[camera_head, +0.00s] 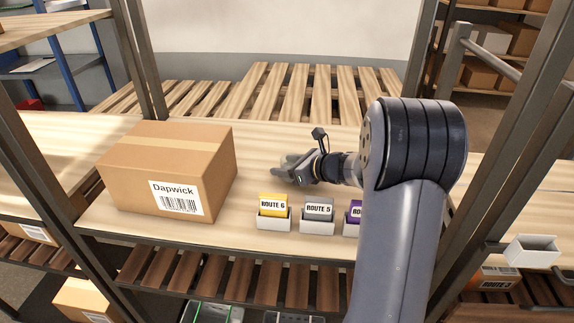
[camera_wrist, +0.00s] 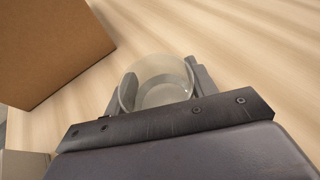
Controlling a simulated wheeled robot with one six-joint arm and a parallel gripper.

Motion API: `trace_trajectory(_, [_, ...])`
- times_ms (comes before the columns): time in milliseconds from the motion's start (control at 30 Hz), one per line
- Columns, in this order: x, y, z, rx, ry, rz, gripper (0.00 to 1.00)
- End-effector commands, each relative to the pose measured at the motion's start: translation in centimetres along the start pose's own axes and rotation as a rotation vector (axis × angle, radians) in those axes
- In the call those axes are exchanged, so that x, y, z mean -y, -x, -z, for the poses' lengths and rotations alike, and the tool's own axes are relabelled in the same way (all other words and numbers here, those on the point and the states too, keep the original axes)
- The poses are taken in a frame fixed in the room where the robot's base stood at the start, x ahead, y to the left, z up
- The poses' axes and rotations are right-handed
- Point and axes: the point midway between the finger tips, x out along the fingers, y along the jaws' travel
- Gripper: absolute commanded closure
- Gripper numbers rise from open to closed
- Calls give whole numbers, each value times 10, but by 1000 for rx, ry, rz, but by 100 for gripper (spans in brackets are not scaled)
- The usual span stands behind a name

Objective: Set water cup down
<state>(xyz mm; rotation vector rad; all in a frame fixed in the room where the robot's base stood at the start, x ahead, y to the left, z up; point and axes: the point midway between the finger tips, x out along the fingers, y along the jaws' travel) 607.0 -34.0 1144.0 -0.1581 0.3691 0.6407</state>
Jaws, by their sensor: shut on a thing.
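The water cup (camera_wrist: 157,72) is a clear, round cup seen from above between the two fingers of my gripper in the wrist view. My gripper (camera_wrist: 160,85) is shut on it, with a finger on each side. In the head view my gripper (camera_head: 284,172) is low over the wooden shelf (camera_head: 255,150), right of the cardboard box. The cup (camera_head: 290,161) is mostly hidden there by the fingers. I cannot tell whether its base touches the shelf.
A cardboard box (camera_head: 165,170) labelled Dapwick stands to the left. In front are small holders with a yellow Route 6 card (camera_head: 273,205), a grey Route 5 card (camera_head: 318,209) and a purple card (camera_head: 355,211). The shelf behind my gripper is clear.

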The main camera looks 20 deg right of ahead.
Motion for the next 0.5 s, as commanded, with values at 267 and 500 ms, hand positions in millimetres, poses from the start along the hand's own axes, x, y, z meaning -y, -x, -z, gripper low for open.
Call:
trace_trajectory(267, [0, -1, 2, 0, 0, 0, 30])
trace_trajectory(500, [0, -1, 2, 0, 0, 0, 25])
